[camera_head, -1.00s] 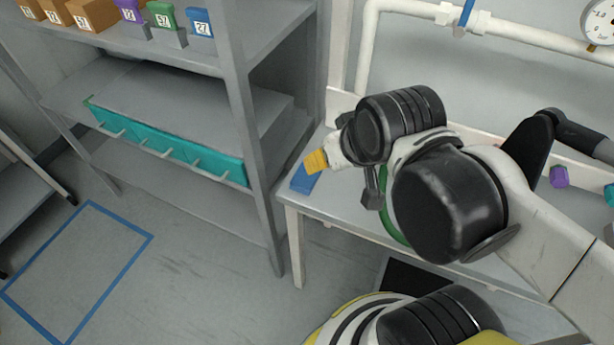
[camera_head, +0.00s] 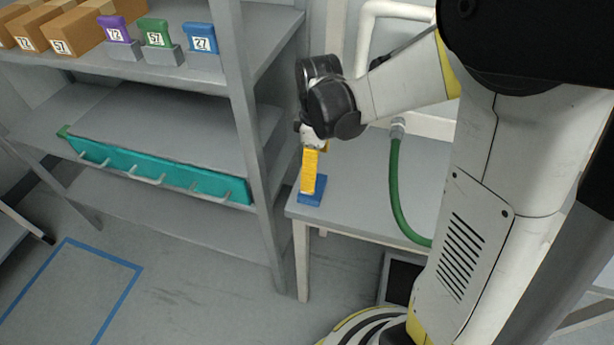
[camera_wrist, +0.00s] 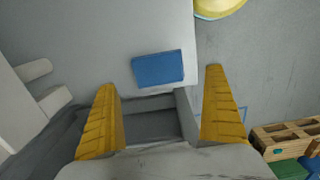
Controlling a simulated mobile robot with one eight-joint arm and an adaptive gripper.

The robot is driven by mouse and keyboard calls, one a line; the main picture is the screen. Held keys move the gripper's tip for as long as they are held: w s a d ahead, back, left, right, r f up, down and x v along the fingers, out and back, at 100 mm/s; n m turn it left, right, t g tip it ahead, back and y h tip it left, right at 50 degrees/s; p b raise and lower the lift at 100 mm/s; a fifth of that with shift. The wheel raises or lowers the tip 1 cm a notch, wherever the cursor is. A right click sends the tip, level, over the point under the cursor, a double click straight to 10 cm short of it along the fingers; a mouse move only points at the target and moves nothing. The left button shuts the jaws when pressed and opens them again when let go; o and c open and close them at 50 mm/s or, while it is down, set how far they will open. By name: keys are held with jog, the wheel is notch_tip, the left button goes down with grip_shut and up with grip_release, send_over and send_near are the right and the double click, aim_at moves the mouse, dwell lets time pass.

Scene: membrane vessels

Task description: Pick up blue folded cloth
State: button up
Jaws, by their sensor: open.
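The blue folded cloth (camera_head: 312,191) lies flat near the left front corner of the white table (camera_head: 370,185). In the wrist view the cloth (camera_wrist: 158,69) is a blue rectangle close to the table's edge, beyond the fingertips and roughly between them. My gripper (camera_wrist: 163,78) is open and empty, its two yellow fingers set wide apart. In the head view my gripper (camera_head: 309,185) points down over the cloth, and its fingers cover part of it. I cannot tell the exact height above the cloth.
A grey shelf unit (camera_head: 241,100) stands left of the table, with a teal rail (camera_head: 160,170) and numbered boxes (camera_head: 85,33). A green hose (camera_head: 395,190) drops onto the table to the right. The wrist view shows a wooden pallet (camera_wrist: 285,136) at lower right.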

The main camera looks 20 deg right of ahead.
notch_tip(320, 180, down, 3)
jog(key=shift+f+b, duration=0.15)
jog(key=shift+b, duration=0.3)
jog(key=f+b, duration=0.2)
jog(key=f, duration=0.1)
jog(key=f+b, duration=0.1)
jog(key=f, duration=0.1)
jog(key=shift+w+a+f, duration=0.1)
jog(key=shift+w+a, duration=0.1)
jog(key=shift+w, duration=0.15)
jog(key=c, duration=0.9)
